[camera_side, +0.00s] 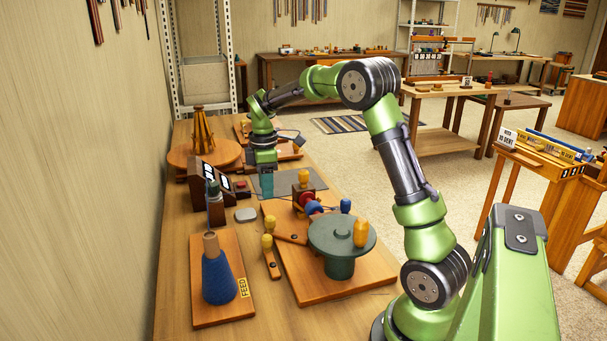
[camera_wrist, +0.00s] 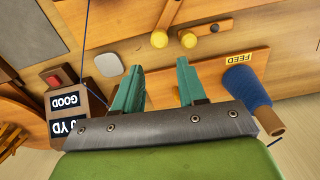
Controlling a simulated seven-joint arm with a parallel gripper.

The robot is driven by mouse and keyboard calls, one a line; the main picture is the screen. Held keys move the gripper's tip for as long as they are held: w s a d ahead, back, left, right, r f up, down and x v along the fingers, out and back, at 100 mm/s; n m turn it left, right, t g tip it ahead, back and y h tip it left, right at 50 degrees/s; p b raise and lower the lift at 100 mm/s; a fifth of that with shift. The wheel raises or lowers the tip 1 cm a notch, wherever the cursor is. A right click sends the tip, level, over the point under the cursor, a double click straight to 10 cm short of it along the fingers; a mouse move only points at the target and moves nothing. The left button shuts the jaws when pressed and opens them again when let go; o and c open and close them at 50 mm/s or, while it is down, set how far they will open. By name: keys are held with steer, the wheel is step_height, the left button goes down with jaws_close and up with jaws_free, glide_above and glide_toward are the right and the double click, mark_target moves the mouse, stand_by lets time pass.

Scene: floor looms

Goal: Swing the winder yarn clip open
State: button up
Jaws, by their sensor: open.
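The winder (camera_side: 342,236) has a dark green drum with a yellow handle on a wooden base, plus red and blue parts. Two wooden levers with yellow knobs lie at its left edge, one knob (camera_side: 270,222) behind the other (camera_side: 268,241). I cannot tell which lever is the yarn clip. Both knobs show in the wrist view, one (camera_wrist: 159,39) left of the other (camera_wrist: 188,39). My gripper (camera_side: 267,184) is above the table, behind the levers and apart from them. Its teal fingers (camera_wrist: 158,82) are spread with nothing between them.
A blue yarn cone (camera_side: 217,275) stands on a wooden FEED board at front left. A counter box (camera_side: 205,205) marked GOOD stands near the wall. A thin blue yarn runs past it (camera_wrist: 86,25). A pale rounded pad (camera_wrist: 108,64) and a grey mat (camera_side: 290,183) lie nearby.

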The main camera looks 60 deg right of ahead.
mark_target(268, 217)
step_height(268, 217, down, 11)
steer(key=shift+f, duration=0.1)
stand_by(0.3)
jaws_close()
